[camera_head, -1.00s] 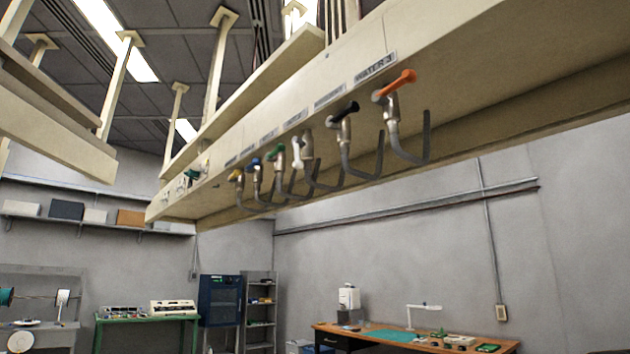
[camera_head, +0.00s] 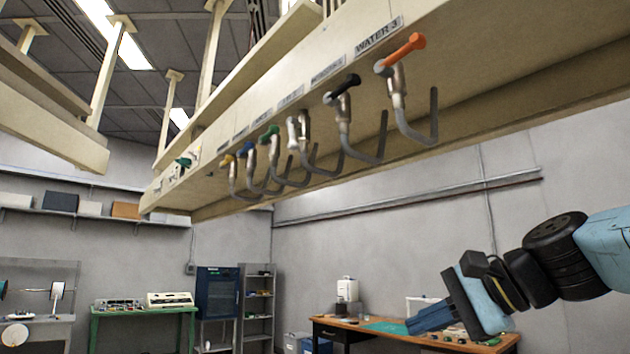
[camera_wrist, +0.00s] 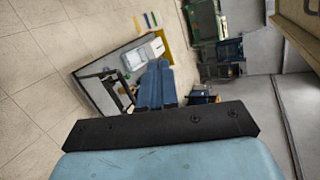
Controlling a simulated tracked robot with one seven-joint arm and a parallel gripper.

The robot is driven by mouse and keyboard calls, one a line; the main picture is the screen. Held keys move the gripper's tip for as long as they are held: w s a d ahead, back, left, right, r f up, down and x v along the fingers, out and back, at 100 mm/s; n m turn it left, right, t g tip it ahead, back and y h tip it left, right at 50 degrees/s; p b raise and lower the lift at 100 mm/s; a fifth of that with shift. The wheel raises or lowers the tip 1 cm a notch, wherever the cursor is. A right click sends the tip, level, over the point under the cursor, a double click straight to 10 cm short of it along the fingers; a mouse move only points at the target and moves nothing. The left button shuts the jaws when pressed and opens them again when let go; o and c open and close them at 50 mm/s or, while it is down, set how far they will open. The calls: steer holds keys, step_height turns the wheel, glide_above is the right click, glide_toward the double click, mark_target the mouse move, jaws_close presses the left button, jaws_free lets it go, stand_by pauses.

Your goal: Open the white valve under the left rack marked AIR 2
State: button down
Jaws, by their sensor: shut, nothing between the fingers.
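The white valve (camera_head: 294,135) hangs in a row of coloured-handle valves under the long beige overhead rack (camera_head: 270,110). It sits between a green valve (camera_head: 270,138) and a black-handled valve (camera_head: 343,95). The label above it is too small to read. An orange-handled valve (camera_head: 404,60) is nearest, below a label reading WATER 3. My gripper (camera_head: 412,326) is shut and empty at the lower right, well below and apart from the valves. Its shut blue fingers (camera_wrist: 157,85) show in the wrist view, where no valve shows.
A wooden desk (camera_head: 375,335) stands below my gripper against the back wall. A green table (camera_head: 140,313), a blue cabinet (camera_head: 218,294) and a grey shelf (camera_head: 257,305) stand at the back left. Another beige rack (camera_head: 50,130) hangs at the upper left. Air between my gripper and the valves looks clear.

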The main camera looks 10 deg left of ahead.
mark_target(292, 134)
steer(key=w+a+r+m+y, duration=0.2)
steer(key=r+m+y, duration=0.15)
steer(key=r, duration=0.55)
steer(key=w+a+r+m+y, duration=0.3)
steer(key=r+m, duration=0.1)
steer(key=r, duration=0.5)
steer(key=w+a+r+m+y, duration=0.2)
steer(key=r+m+y, duration=0.15)
steer(key=r, duration=0.45)
steer(key=x, duration=1.4)
steer(key=shift+w+r, duration=0.2)
steer(key=shift+r, duration=0.2)
steer(key=shift+d, duration=0.15)
